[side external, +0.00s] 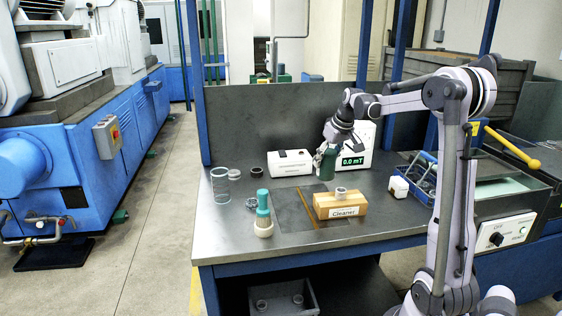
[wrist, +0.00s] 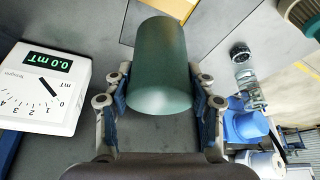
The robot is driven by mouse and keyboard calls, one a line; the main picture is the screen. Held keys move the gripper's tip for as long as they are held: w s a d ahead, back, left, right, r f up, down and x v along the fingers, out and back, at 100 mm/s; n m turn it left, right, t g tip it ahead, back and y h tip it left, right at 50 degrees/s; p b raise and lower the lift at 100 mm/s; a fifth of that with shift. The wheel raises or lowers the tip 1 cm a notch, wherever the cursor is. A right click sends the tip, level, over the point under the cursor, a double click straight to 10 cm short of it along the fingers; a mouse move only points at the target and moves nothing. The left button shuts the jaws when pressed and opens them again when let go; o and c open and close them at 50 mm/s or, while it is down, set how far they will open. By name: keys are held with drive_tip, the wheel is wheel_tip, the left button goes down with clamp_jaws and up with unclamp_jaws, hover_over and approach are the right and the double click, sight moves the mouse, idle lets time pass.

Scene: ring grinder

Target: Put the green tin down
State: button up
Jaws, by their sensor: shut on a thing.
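The green tin (side external: 327,171) is a dark green cylinder near the back middle of the metal workbench, just in front of the white meter. My gripper (side external: 319,159) is shut on it. In the wrist view the tin (wrist: 163,62) sits between the two fingers of my gripper (wrist: 162,97), with its near end towards the camera. In the side view the tin looks about upright. I cannot tell whether its base touches the bench or is slightly above it.
The meter (side external: 355,161) reads 0.0 mT. A white box (side external: 290,163) stands left of the tin. A white block (side external: 398,187) is right.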

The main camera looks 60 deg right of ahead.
drive_tip(key=shift+w+a+f, duration=0.75)
drive_tip(key=shift+w+f, duration=0.85)
drive_tip(key=shift+f, duration=0.15)
drive_tip(key=shift+w+a+f, duration=0.8)
drive_tip(key=shift+w+f, duration=0.8)
drive_tip(key=shift+f, duration=0.1)
drive_tip(key=shift+w+a+f, duration=0.75)
drive_tip(key=shift+w+f, duration=0.85)
drive_tip(key=shift+f, duration=0.15)
drive_tip(key=shift+f, duration=0.1)
drive_tip(key=o, duration=1.3)
drive_tip(key=v, duration=1.1)
drive_tip(key=s+a+r+n+t, duration=0.1)
drive_tip(key=s+a, duration=0.1)
drive_tip(key=a, duration=0.6)
drive_tip(key=s+a+r+n, duration=0.1)
drive_tip(key=s+a+r, duration=0.15)
drive_tip(key=a, duration=0.65)
drive_tip(key=s+a+f+n+t+y, duration=0.1)
drive_tip(key=s+a+f, duration=0.2)
drive_tip(key=s+a, duration=0.2)
drive_tip(key=s+a+f+n+t, duration=0.1)
drive_tip(key=s+a+f, duration=0.1)
drive_tip(key=s+a, duration=0.3)
drive_tip(key=a, duration=0.3)
drive_tip(key=shift+f+y, duration=0.35)
drive_tip(key=shift+y, duration=0.05)
